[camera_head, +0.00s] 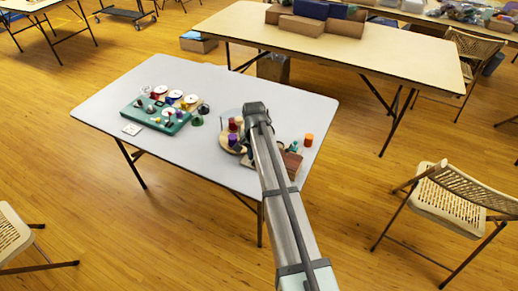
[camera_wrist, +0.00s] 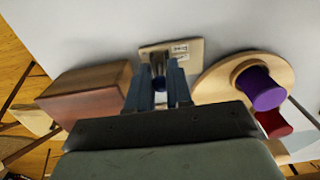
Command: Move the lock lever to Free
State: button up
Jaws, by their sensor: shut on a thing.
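In the wrist view, the lock lever (camera_wrist: 158,70) shows as a small dark blue knob on a beige plate (camera_wrist: 192,48). The plate has a small white printed label, too small to read. My gripper (camera_wrist: 160,77) has its two grey-blue fingers on either side of the lever and is shut on it. The fingers hide much of the lever, so I cannot tell which setting it points to. In the head view, my arm covers the gripper and the lever at the right part of the grey table (camera_head: 190,85).
A reddish-brown wooden box (camera_wrist: 90,92) stands close left of the gripper. A round wooden base (camera_wrist: 215,78) with a purple spool (camera_wrist: 260,88) and a red spool (camera_wrist: 273,123) stands close right. A green tray (camera_head: 150,118) with small items sits at the table's left.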

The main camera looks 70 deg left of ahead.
jog(key=shift+s+d+f, duration=0.1)
jog(key=shift+s+d, duration=0.05)
jog(key=shift+d, duration=0.05)
jog(key=shift+s+d+f, duration=0.15)
jog(key=shift+s+d, duration=0.3)
jog(key=o, duration=0.7)
jog(key=shift+a, duration=0.1)
notch_tip(320, 180, up, 8)
jog(key=shift+f, duration=0.2)
dwell(0.6)
